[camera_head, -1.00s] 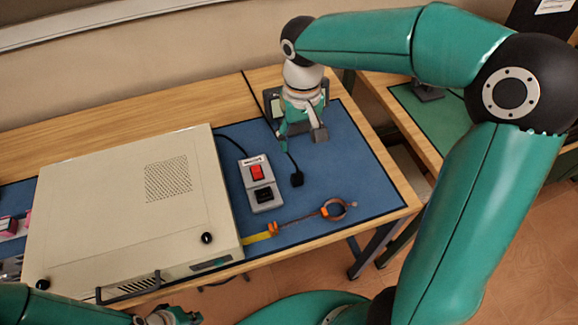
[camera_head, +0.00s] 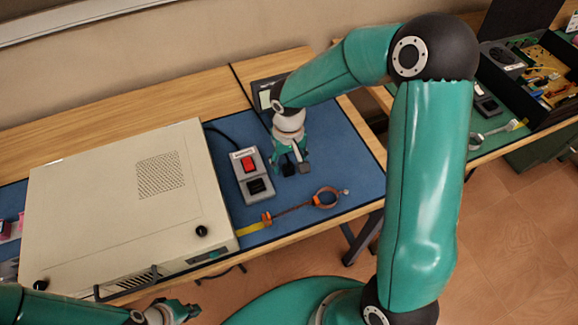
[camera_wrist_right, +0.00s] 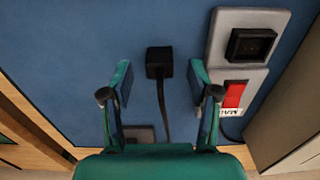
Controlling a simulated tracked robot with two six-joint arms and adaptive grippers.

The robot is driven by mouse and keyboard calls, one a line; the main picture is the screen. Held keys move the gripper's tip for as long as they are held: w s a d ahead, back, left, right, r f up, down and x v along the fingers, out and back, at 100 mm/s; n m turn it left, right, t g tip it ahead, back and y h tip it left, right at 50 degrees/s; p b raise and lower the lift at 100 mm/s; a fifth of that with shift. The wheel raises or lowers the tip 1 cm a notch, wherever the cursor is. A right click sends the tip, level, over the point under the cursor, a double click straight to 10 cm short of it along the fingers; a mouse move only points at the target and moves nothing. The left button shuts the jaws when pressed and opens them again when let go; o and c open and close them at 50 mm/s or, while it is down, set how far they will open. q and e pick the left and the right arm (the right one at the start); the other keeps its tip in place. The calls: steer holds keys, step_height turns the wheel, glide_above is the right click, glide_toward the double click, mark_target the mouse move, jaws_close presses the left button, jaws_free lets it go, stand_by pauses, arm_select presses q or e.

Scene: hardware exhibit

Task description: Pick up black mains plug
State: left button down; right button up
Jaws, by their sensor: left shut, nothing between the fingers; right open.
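The black mains plug (camera_wrist_right: 159,62) lies on the blue mat (camera_wrist_right: 75,45) in the right wrist view, its cable running down the picture between my fingers. My right gripper (camera_wrist_right: 160,78) is open, with one finger either side of the plug and cable; the plug is level with or just beyond the fingertips. I see no contact. In the head view my right gripper (camera_head: 296,169) is low over the mat, right of the grey switch box, and hides the plug. My left gripper (camera_head: 190,312) is shut and empty at the bottom left, in front of the bench.
The grey box (camera_head: 252,175) with red switch and black socket stands close to the right gripper. A large beige case (camera_head: 120,205) fills the bench's left. Another bench with electronics is at right.

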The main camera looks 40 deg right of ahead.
steer(key=shift+f, duration=1.3)
steer(key=c, duration=0.9)
steer(key=shift+c, duration=0.2)
